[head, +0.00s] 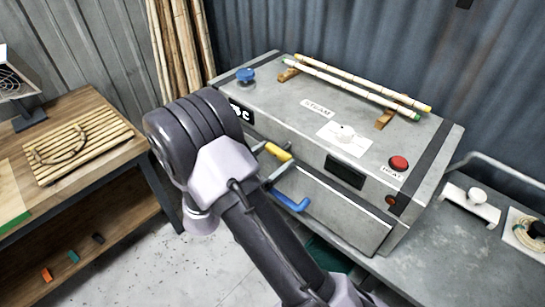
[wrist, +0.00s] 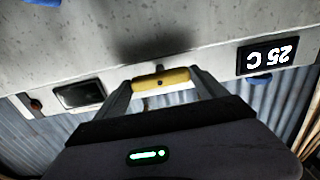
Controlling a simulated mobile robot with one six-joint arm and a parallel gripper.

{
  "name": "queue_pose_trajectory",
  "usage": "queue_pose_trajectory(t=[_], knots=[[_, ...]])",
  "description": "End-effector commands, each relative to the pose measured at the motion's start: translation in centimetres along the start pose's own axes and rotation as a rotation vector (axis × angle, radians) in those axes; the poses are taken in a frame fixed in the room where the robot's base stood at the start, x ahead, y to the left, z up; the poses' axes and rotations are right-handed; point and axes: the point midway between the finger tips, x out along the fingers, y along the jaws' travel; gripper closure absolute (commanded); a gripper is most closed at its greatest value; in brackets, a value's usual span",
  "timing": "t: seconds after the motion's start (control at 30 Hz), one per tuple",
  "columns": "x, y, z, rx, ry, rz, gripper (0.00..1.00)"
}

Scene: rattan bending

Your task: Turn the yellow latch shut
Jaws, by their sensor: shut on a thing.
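The yellow latch (head: 278,152) is a short bar on the front of the grey steam box (head: 450,150). In the wrist view the yellow latch (wrist: 160,79) lies crosswise between the two fingers of my gripper (wrist: 160,84), which is shut on it. In the head view my gripper (head: 268,163) is mostly hidden behind my arm. A blue handle (head: 291,202) sticks out from the front door of the box below the latch. How far the latch is turned I cannot tell.
Two canes (head: 350,86) rest on wooden blocks on the box top, near a blue knob (head: 245,75), a white knob (head: 344,133) and a red button (head: 398,163). A wooden bench (head: 95,105) with a slatted rack (head: 78,146) stands left. Grey floor lies between.

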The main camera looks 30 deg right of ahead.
Motion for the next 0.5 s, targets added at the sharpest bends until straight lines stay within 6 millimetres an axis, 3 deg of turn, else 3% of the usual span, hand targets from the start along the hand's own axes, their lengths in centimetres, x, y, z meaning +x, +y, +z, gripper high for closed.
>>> queue_pose_trajectory(t=[0.27, 0.5], knots=[[-0.01, 0.00, -0.13, -0.104, 0.000, 0.000, 0.59], [-0.01, -0.01, -0.22, -0.308, 0.000, 0.000, 0.59]])
